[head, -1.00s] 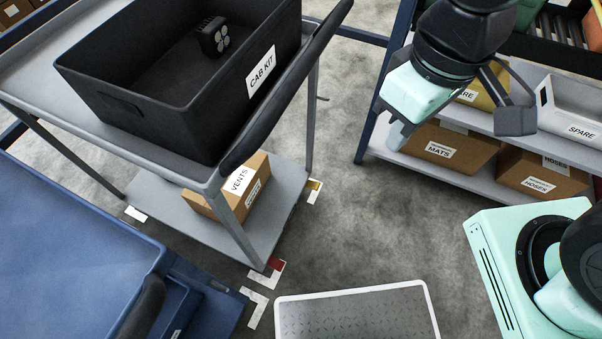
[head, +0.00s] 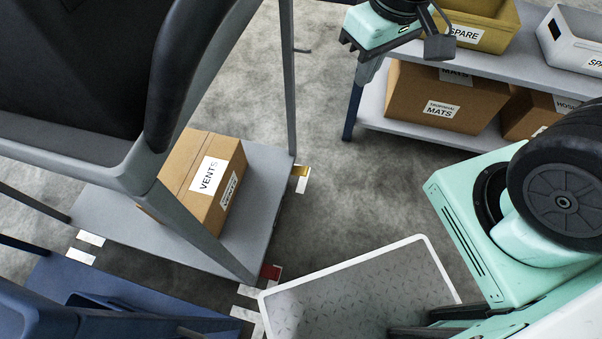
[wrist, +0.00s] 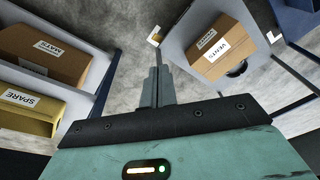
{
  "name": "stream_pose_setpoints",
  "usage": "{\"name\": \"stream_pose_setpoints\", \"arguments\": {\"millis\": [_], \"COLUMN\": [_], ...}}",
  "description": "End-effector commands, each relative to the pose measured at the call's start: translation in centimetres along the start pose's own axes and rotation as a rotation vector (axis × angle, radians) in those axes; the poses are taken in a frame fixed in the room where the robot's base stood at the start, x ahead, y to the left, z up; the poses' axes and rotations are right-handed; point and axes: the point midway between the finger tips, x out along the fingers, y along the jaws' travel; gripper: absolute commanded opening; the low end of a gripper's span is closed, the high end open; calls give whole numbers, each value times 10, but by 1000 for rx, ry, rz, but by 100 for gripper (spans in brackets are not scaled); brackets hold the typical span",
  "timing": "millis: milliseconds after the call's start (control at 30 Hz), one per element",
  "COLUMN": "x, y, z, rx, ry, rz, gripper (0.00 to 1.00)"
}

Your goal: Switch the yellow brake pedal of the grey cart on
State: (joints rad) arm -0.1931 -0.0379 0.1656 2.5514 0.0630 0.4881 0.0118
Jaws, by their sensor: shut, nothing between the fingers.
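The grey cart (head: 265,165) stands at the left of the head view, with its lower shelf and one upright nearest me. A small yellow pedal (head: 301,170) sticks out at the lower shelf's right corner, beside a white floor mark. It shows small in the wrist view (wrist: 157,32), beyond my fingertips. A red pedal (head: 270,272) is at the shelf's near corner. My gripper (head: 366,72) is above and right of the yellow pedal in the head view, apart from it. In the wrist view my fingers (wrist: 155,75) are together and empty.
A box labelled VENTS (head: 205,180) lies on the cart's lower shelf. A rack (head: 375,125) with a MATS box (head: 440,100) stands close to my gripper. Grey floor is clear between cart and rack.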

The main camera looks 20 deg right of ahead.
Motion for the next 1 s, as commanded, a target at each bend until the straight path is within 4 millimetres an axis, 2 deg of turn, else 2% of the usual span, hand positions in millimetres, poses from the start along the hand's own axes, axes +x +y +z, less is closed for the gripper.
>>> {"name": "stream_pose_setpoints", "arguments": {"millis": [33,467,667,800,1000], "x": [26,136,196,251,312], "y": [7,52,70,79,75], "z": [1,-9,-19,-35,-64], "rx": [22,206,319,434,587], "ry": [3,31,31,18,-3], "rz": [3,20,29,43,85], "gripper": [0,0,0,0,0]}}
